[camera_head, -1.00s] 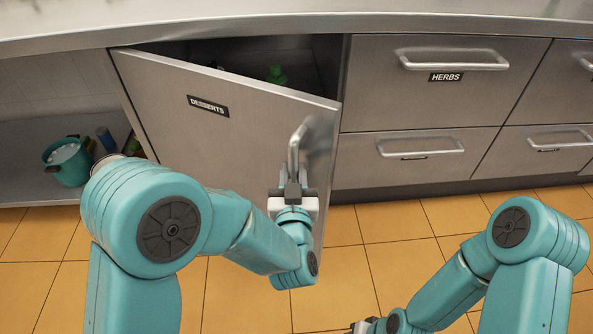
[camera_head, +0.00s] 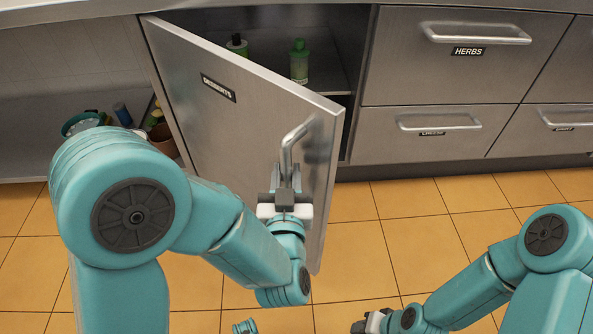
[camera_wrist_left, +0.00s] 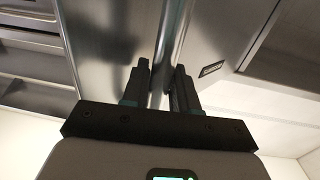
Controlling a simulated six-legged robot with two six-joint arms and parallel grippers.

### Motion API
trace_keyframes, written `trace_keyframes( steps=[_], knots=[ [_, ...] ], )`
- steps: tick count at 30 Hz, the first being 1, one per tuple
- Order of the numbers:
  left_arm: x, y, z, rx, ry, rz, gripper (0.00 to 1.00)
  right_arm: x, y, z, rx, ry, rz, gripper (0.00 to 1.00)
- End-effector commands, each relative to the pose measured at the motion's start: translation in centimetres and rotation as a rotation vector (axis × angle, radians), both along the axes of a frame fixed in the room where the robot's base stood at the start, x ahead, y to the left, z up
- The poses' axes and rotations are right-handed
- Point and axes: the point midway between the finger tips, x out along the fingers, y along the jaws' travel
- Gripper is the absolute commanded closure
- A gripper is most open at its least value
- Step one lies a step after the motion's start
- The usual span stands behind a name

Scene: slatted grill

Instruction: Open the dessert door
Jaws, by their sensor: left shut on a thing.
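The steel desserts door (camera_head: 230,120) stands partly open in the head view, hinged at its left side. Its label (camera_head: 218,88) reads DESSERTS. Its curved bar handle (camera_head: 289,145) is near the free right edge. My left gripper (camera_head: 286,180) is shut on the lower part of the handle. In the left wrist view, the fingers (camera_wrist_left: 163,82) stand on both sides of the handle bar (camera_wrist_left: 172,45). My right gripper (camera_head: 372,322) is low in the head view, away from the door; its jaws are too small to judge.
Inside the cabinet stand a green bottle (camera_head: 299,62) and a dark-topped bottle (camera_head: 237,46). Closed drawers, one with a HERBS handle (camera_head: 476,34), are to the right. A teal pot (camera_head: 82,124) sits on a shelf at the left. The tiled floor (camera_head: 400,220) before the drawers is clear.

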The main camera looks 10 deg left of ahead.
Motion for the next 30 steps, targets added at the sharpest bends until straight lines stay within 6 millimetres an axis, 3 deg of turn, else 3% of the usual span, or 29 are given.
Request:
trace_keyframes(
  steps=[19, 20, 21, 30],
  knots=[
    [-0.49, 0.82, 0.16, -0.001, -0.004, 0.021, 1.0, 0.03, -0.03, -0.12, 0.0, -0.001, -0.001, 0.57],
    [-0.5, 0.82, 0.16, -0.001, -0.004, 0.021, 0.69, 0.03, -0.03, -0.12, 0.0, -0.001, -0.001, 0.57],
    [-0.5, 0.82, 0.16, -0.001, -0.004, 0.021, 0.56, 0.03, -0.03, -0.12, 0.0, -0.001, -0.001, 0.57],
    [-0.53, 0.68, 0.18, -0.001, -0.002, 0.015, 0.54, 0.03, -0.02, -0.07, 0.0, -0.001, 0.0, 0.57]
  ],
)
